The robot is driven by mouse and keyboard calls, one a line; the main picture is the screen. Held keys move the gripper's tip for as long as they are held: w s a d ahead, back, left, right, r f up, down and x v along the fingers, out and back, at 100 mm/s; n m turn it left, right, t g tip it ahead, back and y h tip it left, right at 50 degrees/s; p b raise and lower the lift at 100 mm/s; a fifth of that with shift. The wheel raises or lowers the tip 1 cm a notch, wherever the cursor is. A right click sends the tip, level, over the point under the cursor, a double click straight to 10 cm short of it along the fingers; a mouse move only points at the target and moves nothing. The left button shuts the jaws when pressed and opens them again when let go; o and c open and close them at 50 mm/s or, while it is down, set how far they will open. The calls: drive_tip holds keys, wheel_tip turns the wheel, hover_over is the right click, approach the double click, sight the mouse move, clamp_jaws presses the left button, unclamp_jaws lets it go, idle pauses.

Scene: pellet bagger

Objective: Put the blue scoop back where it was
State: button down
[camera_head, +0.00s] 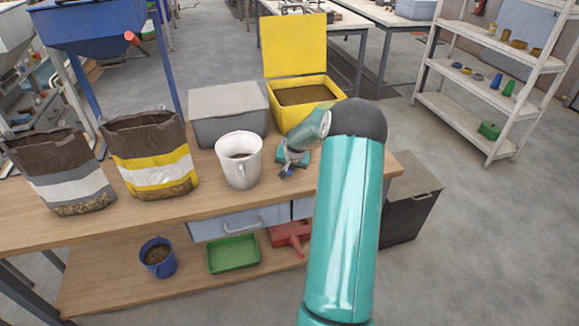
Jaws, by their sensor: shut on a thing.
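My gripper (290,163) hangs over the right part of the workbench, just right of the white jug (239,162) and in front of the yellow bin (309,113). It is shut on a small dark blue piece, which I take to be part of the blue scoop (287,173). Most of the scoop is hidden or too small to make out. I cannot tell whether it touches the bench top. The yellow bin has its lid up and brown pellets inside.
A closed grey box (228,108) stands behind the jug. Two open bags, one yellow-banded (152,157) and one grey-banded (62,172), stand at left. A blue bucket (157,258), green tray (233,254) and red dustpan (291,235) lie on the lower shelf. Bench front is clear.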

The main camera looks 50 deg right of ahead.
drive_tip(key=shift+f, duration=0.1)
drive_tip(key=c, duration=1.2)
unclamp_jaws()
drive_tip(key=shift+o, duration=0.2)
drive_tip(key=v, duration=1.2)
drive_tip(key=s+a+r+n, duration=0.1)
drive_tip(key=a+r+n, duration=0.1)
drive_tip(key=a+r, duration=0.5)
drive_tip(key=s+a+r+n, duration=0.1)
drive_tip(key=a+r+n, duration=0.1)
drive_tip(key=a, duration=0.9)
drive_tip(key=a+r+n, duration=0.2)
drive_tip(key=a+r, duration=0.3)
drive_tip(key=a, duration=0.3)
drive_tip(key=s+a+r+n+y, duration=0.3)
drive_tip(key=s+a+n, duration=0.2)
drive_tip(key=s+a, duration=1.2)
drive_tip(key=shift+s+a+t, duration=0.3)
drive_tip(key=shift+a+t, duration=0.1)
drive_tip(key=shift+a, duration=0.4)
